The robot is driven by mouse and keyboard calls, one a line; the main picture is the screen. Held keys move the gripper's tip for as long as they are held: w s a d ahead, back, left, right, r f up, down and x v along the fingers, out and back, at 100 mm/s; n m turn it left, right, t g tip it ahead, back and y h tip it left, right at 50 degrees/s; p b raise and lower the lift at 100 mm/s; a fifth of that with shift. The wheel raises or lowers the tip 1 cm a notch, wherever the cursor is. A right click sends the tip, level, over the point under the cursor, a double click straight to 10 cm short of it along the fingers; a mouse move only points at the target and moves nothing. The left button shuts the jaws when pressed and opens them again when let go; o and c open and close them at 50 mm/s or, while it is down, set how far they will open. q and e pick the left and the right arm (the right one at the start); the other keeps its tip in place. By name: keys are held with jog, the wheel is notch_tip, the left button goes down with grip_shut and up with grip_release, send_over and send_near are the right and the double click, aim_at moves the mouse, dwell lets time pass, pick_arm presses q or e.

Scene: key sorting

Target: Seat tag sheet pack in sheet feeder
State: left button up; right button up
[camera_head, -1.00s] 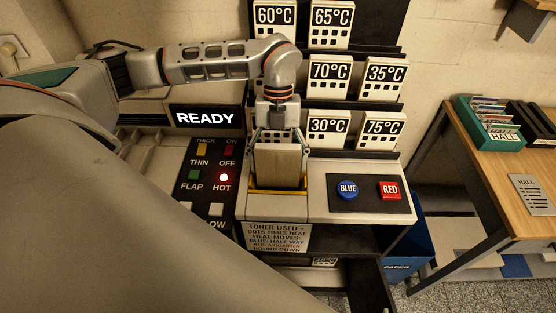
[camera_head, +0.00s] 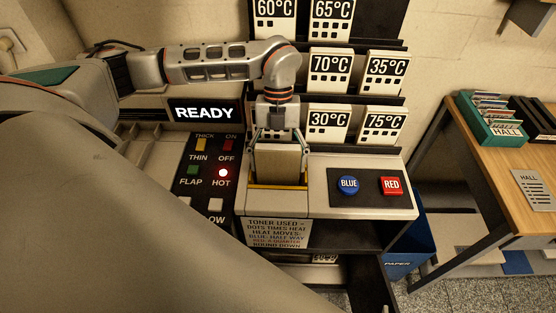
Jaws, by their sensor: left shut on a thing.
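The tag sheet pack (camera_head: 278,163) is a beige, upright block in the middle of the head view. My left gripper (camera_head: 279,143) comes down from above and is shut on the pack's upper part, with a finger at each side. The pack's lower end is at the sheet feeder (camera_head: 278,187), a slot with a yellow front edge in the machine's top. I cannot tell whether the pack touches the slot's bottom. My right gripper is not in view.
Left of the feeder are a black switch panel (camera_head: 206,160) and a READY display (camera_head: 205,112). Right of it are a blue button (camera_head: 348,184) and a red button (camera_head: 391,185). Temperature-marked cards (camera_head: 329,71) stand behind. A wooden desk (camera_head: 505,165) is at right.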

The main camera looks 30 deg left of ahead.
pick_arm(q)
jog(key=shift+f+b, duration=0.45)
jog(key=shift+f, duration=0.45)
jog(key=o, duration=1.4)
jog(key=shift+c, duration=0.2)
jog(key=v, duration=1.2)
